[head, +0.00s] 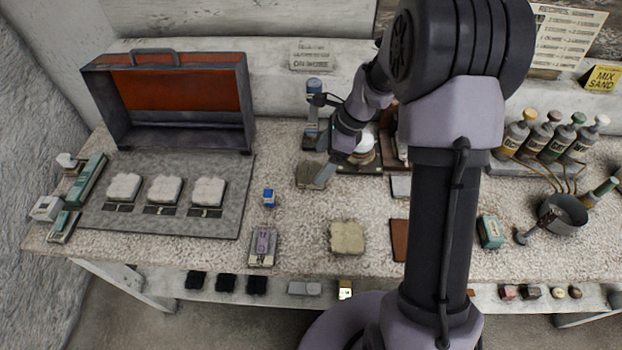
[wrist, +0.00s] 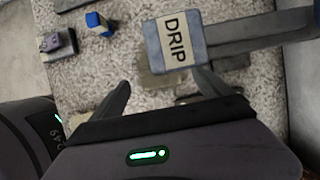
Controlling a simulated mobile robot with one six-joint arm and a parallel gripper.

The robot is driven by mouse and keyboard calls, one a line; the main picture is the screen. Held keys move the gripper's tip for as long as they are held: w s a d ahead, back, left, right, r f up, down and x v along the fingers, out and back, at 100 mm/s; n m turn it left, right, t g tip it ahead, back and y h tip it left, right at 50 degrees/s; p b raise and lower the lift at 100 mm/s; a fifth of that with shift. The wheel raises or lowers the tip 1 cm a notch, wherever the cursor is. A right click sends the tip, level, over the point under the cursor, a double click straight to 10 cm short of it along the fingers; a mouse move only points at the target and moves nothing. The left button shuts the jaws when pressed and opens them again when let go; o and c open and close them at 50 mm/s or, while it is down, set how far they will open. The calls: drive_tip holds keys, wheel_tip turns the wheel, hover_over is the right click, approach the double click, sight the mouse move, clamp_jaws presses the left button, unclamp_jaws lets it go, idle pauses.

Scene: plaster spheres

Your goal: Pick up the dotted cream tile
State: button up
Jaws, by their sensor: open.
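I cannot make out dots on any tile, so I cannot tell which is the dotted cream tile. A beige, rough-edged square piece (head: 346,237) lies near the bench's front edge in the head view. A duller beige-grey piece (head: 309,175) lies farther back, close to my gripper. My gripper (head: 326,172) is over the bench, beside that back piece. In the wrist view my gripper (wrist: 165,90) has its fingers spread with nothing held between them. A beige patch (wrist: 152,82) shows beyond the fingers, partly hidden by a block labelled DRIP (wrist: 173,42).
A small blue item (head: 268,198) and a purple-grey device (head: 263,246) stand on the bench to the left. A grey mat (head: 222,225) bears several white pieces. An open case (head: 175,140) stands behind it. Bottles (head: 515,135) and a pot (head: 562,215) are at right.

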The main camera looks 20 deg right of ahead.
sight(311, 174)
drive_tip(key=b+x, duration=0.3)
drive_tip(key=x, duration=0.2)
drive_tip(key=shift+a+f, duration=0.15)
drive_tip(key=shift+f, duration=0.05)
drive_tip(key=shift+r, duration=0.15)
drive_tip(key=c, duration=1.7)
